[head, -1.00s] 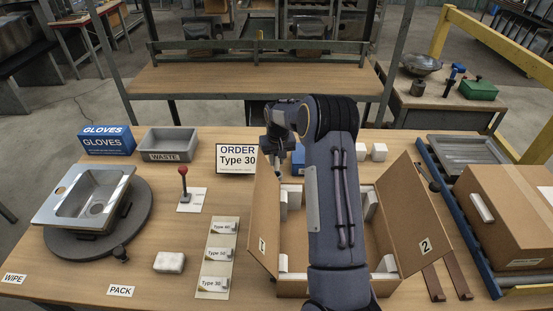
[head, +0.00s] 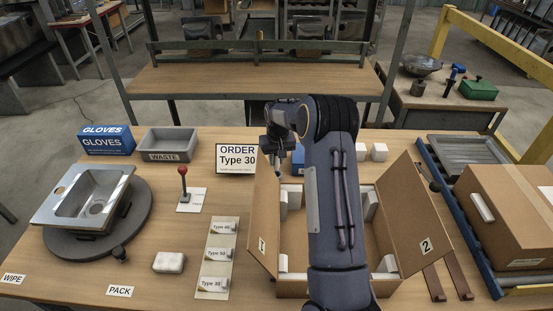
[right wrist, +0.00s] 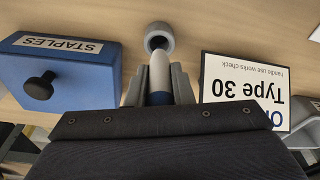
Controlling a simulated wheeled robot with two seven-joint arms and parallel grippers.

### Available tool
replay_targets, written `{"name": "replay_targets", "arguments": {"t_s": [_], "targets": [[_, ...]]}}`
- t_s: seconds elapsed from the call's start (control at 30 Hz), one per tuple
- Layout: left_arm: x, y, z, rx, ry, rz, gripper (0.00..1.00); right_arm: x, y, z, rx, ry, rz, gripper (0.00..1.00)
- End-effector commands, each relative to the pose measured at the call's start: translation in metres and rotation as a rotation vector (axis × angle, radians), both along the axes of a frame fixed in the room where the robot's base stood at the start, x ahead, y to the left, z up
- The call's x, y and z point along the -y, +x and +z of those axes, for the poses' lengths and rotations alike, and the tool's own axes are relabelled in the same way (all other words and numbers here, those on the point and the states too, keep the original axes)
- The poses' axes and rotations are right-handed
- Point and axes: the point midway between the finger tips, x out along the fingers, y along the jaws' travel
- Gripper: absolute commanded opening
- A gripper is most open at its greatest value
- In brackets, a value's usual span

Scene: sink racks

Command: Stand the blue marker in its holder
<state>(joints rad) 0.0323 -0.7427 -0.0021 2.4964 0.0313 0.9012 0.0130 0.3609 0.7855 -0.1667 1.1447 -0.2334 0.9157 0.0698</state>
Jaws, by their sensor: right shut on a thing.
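The blue marker (right wrist: 159,78) shows in the right wrist view as a white barrel with a blue band near my fingers. My right gripper (right wrist: 160,92) is shut on it, one finger on each side. The marker's far end points at a grey round holder (right wrist: 159,37) with a dark opening. The end overlaps the holder's near rim in the picture; I cannot tell whether it is inside. My left gripper is not in view.
The order sign (head: 236,157) stands close by. A blue staples box (right wrist: 65,75) is on the holder's other side. An open carton (head: 292,288) lies under my right arm. A red-knobbed lever (head: 183,178) and waste bin (head: 168,145) stand left.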

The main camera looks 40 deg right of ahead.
Motion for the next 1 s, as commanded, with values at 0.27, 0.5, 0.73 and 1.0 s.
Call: {"name": "replay_targets", "arguments": {"t_s": [0.27,0.5,0.73,1.0], "targets": [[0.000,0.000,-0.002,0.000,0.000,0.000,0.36,0.000,0.000,0.000,0.000,0.000,0.000,0.00],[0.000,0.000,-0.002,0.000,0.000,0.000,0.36,0.000,0.000,0.000,0.000,0.000,0.000,0.00],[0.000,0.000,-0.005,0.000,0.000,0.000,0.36,0.000,0.000,-0.004,0.000,0.000,0.000,0.00],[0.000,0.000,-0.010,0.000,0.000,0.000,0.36,0.000,0.000,-0.011,0.000,0.000,0.000,0.00]]}}
